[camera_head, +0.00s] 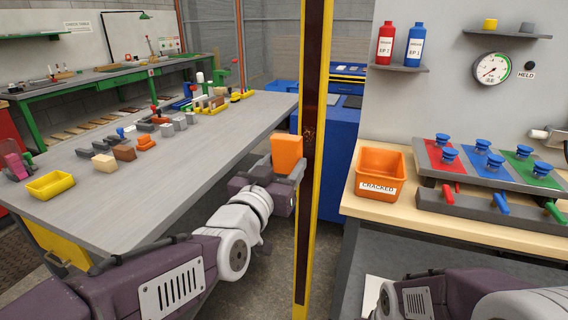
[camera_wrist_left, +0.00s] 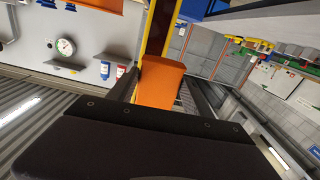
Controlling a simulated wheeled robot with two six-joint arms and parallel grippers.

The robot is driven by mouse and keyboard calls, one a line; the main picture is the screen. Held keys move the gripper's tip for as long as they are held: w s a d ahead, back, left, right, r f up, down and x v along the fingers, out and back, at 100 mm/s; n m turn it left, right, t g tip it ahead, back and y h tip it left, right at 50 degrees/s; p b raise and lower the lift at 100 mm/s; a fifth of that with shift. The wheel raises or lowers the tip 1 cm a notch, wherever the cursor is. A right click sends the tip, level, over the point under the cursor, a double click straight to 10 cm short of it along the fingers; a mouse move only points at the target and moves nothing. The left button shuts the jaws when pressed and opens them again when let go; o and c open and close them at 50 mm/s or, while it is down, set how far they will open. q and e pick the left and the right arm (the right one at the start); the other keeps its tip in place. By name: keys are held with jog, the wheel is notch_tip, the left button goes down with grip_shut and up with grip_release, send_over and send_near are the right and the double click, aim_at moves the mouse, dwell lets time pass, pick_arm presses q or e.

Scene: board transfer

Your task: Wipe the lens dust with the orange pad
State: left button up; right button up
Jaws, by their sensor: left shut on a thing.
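An orange block-shaped pad (camera_head: 287,153) is held upright at the end of my left arm. My left gripper (camera_head: 272,172) is shut on it, close in front of the yellow and dark post. The pad also shows in the left wrist view (camera_wrist_left: 159,84), between the gripper's fingers (camera_wrist_left: 160,95). My right arm shows at the lower right of the head view, but I cannot make out its fingertips. I cannot pick out a lens or any dust in these views.
A yellow-edged post (camera_head: 311,150) stands between the long grey table (camera_head: 120,200) and the wooden bench (camera_head: 470,233). The bench holds an orange bin (camera_head: 379,174) labelled CRACKED and a board with blue knobs (camera_head: 485,165). A yellow tray (camera_head: 50,185) and several small blocks are on the table.

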pick_arm(q)
jog(key=x, duration=0.5)
jog(key=shift+w+d, duration=0.15)
jog(key=shift+w, duration=0.2)
jog(key=shift+w+d, duration=0.2)
jog(key=shift+w, duration=0.45)
jog(key=shift+x, duration=1)
jog(key=d+p, duration=0.1)
jog(key=s+d+p, duration=0.1)
jog(key=shift+d+p, duration=0.3)
jog(key=shift+d, duration=0.1)
jog(key=shift+s+d, duration=0.2)
jog(key=shift+d, duration=0.25)
jog(key=shift+w+f, duration=0.1)
